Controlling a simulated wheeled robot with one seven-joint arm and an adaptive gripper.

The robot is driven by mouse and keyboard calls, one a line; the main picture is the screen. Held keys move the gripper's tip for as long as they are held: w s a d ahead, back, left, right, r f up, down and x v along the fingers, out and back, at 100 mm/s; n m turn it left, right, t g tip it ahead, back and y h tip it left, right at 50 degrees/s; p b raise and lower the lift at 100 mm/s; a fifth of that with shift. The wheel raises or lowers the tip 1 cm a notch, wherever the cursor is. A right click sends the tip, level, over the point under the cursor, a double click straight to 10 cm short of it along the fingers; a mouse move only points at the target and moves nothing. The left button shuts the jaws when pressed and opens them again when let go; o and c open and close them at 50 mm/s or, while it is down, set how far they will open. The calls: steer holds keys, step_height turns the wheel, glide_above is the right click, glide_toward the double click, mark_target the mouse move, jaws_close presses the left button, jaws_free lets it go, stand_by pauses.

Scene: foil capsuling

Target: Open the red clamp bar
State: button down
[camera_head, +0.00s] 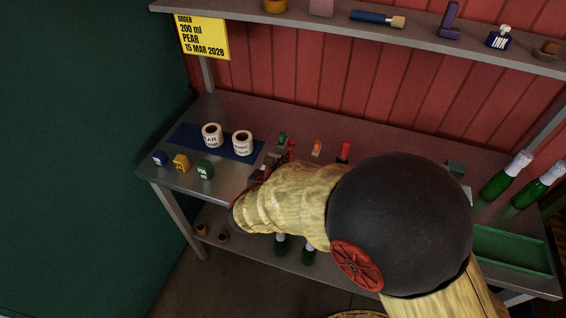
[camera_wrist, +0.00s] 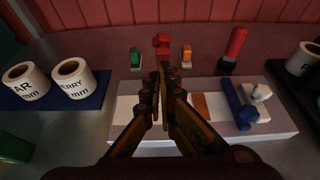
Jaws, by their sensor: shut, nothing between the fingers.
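A red upright bar on a dark base (camera_wrist: 235,48) stands behind the right part of a pale block in the wrist view; it also shows in the head view (camera_head: 345,150). A smaller red piece (camera_wrist: 161,43) stands at the back, just beyond my fingertips. I cannot tell for sure which of these is the clamp bar. My gripper (camera_wrist: 161,76) is shut and empty, its fingertips together above the pale block (camera_wrist: 280,127). Neither red thing is held. In the head view my arm hides most of the gripper and the block.
Green (camera_wrist: 136,58) and orange (camera_wrist: 186,54) pieces stand beside the small red one. A blue bar (camera_wrist: 239,104) lies on the block's right. Two label rolls (camera_wrist: 74,78) sit on a blue mat (camera_wrist: 97,100) at left. Green bottles (camera_head: 507,177) and a green tray (camera_head: 510,252) are right.

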mark_target(288, 149)
steer(key=shift+r, duration=0.1)
steer(key=shift+w+d+r+g+p, duration=0.2)
steer(key=shift+g+p, duration=0.2)
steer(key=shift+p, duration=0.5)
steer(key=shift+w+r+p, duration=0.15)
steer(key=shift+p, duration=0.35)
steer(key=w+r+g+p, duration=0.1)
steer(key=p, duration=0.3)
steer(key=shift+d+r+y, duration=0.15)
steer(key=shift+y, duration=0.25)
steer(key=p, duration=0.1)
steer(key=g+p, duration=0.1)
steer(key=shift+w+d+r+p, duration=0.15)
steer(key=shift+w+r+p, duration=0.2)
steer(key=shift+w+p, duration=0.05)
steer(key=shift+w+d+g+y+p, duration=0.2)
steer(key=shift+w+g+y+p, duration=0.3)
steer(key=shift+g+p, duration=0.55)
steer(key=shift+w+d+t+p, duration=0.15)
steer(key=shift+w+t+p, duration=0.1)
steer(key=shift+w+p, duration=0.25)
steer(key=shift+w, duration=0.1)
